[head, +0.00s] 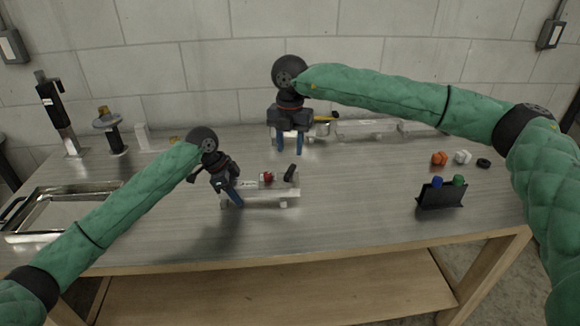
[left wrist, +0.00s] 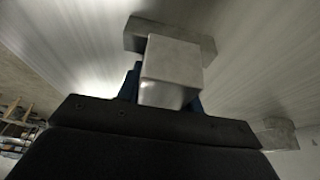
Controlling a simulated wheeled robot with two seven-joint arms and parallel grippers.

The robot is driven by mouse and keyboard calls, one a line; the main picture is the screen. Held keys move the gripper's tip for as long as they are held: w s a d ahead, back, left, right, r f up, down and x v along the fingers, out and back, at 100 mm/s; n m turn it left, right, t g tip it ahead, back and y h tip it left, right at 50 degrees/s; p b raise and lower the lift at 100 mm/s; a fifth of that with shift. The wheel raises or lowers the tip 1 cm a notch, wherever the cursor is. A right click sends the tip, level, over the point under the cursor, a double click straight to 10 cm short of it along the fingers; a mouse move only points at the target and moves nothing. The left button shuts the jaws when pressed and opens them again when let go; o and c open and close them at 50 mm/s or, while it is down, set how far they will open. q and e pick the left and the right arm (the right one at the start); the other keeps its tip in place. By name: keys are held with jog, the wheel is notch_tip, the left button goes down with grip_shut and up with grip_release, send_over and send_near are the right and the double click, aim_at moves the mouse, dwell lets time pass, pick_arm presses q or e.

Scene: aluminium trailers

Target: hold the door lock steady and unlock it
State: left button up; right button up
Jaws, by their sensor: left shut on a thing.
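The door lock (head: 262,195) is a pale aluminium block on the front middle of the table in the head view, with a small red part (head: 267,178) and a black lever (head: 289,173) on top. My left gripper (head: 234,198) is shut on its left end. In the left wrist view, the metal end of the lock (left wrist: 172,72) sits between the blue fingers. My right gripper (head: 289,146) is farther back, fingers pointing down and apart, with no thing seen between them. It is away from the door lock.
Behind my right gripper is an aluminium rail (head: 365,129) with a yellow-black tool (head: 324,118). A metal tray (head: 72,205) is at the left. A black holder (head: 441,197) with blue and green pieces is at the right, near orange (head: 439,158) and white pieces (head: 462,157).

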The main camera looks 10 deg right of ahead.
aim_at(290, 170)
notch_tip(290, 170, down, 7)
jog(key=shift+f, duration=0.2)
dwell(0.3)
grip_shut()
